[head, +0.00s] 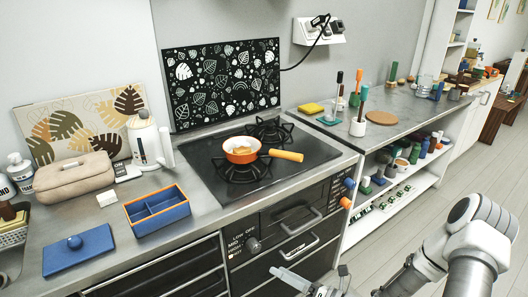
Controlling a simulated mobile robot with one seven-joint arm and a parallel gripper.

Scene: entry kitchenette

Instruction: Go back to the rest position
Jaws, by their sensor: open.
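My gripper (316,284) shows at the bottom edge, partly cut off by the frame. It is open, with no object visible between its fingers. It is in front of the stove's drawers, below the counter top. My white and grey arm comes in from the bottom right. An orange pan (241,151) with an orange handle sits on a burner of the black stove (205,159), with something light orange inside.
A blue divided box (157,212) with an orange rim stands on the left counter, its blue lid (78,250) beside it. A kettle (145,139) stands behind. Stove knobs (347,202) stick out at the front. Open floor (400,230) lies at right, beside the shelves.

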